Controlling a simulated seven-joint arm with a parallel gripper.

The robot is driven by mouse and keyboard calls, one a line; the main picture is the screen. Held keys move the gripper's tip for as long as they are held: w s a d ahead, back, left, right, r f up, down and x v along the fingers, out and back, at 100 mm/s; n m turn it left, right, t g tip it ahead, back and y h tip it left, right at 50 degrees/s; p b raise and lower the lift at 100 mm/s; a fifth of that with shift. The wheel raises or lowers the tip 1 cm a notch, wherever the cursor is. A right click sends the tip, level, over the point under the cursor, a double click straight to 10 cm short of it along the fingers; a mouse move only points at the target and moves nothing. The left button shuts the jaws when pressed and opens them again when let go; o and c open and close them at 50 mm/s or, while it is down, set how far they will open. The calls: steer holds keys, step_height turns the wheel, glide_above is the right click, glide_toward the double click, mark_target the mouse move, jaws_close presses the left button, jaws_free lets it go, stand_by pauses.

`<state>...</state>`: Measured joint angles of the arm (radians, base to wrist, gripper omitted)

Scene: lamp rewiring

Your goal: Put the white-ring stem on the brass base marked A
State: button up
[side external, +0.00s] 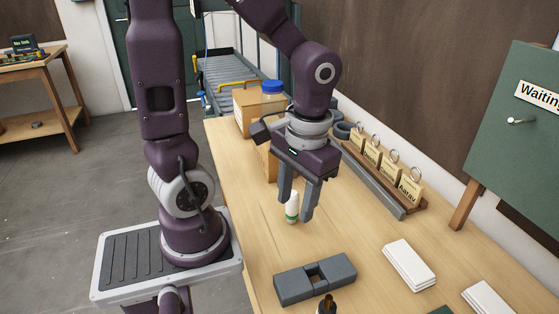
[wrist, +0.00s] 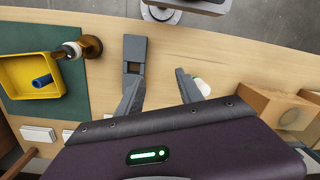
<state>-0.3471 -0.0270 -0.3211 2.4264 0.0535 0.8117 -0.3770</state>
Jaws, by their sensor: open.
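My gripper (side external: 297,208) is open above the wooden bench and also shows in the wrist view (wrist: 160,78). Nothing is visibly held between its fingers. A small white bottle with a green band (side external: 292,207) appears by the fingers in the side view. In the wrist view the white bottle (wrist: 202,87) is outside the right finger. A brown piece with a pale rounded part (wrist: 72,49) is by the green mat; I cannot tell whether it is the white-ring stem. No mark A is readable.
A grey block with a square opening (side external: 315,279) lies on the bench. A yellow tray (wrist: 14,100) holding a blue cylinder (wrist: 42,80) is on the green mat (wrist: 45,112). White stacks (side external: 408,264), a tag rack (side external: 395,205) and cardboard boxes (side external: 250,103) stand around.

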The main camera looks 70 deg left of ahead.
steer(key=s+r+m+t, duration=0.2)
steer(key=r+t, duration=0.1)
steer(key=r, duration=0.2)
steer(key=s+d+r+m+t, duration=0.1)
steer(key=s+r+m+t, duration=0.1)
steer(key=r, duration=0.3)
steer(key=shift+d+t+h, duration=0.25)
steer(key=shift+t+h, duration=0.05)
steer(key=shift+t, duration=0.4)
steer(key=shift+w+r, duration=0.1)
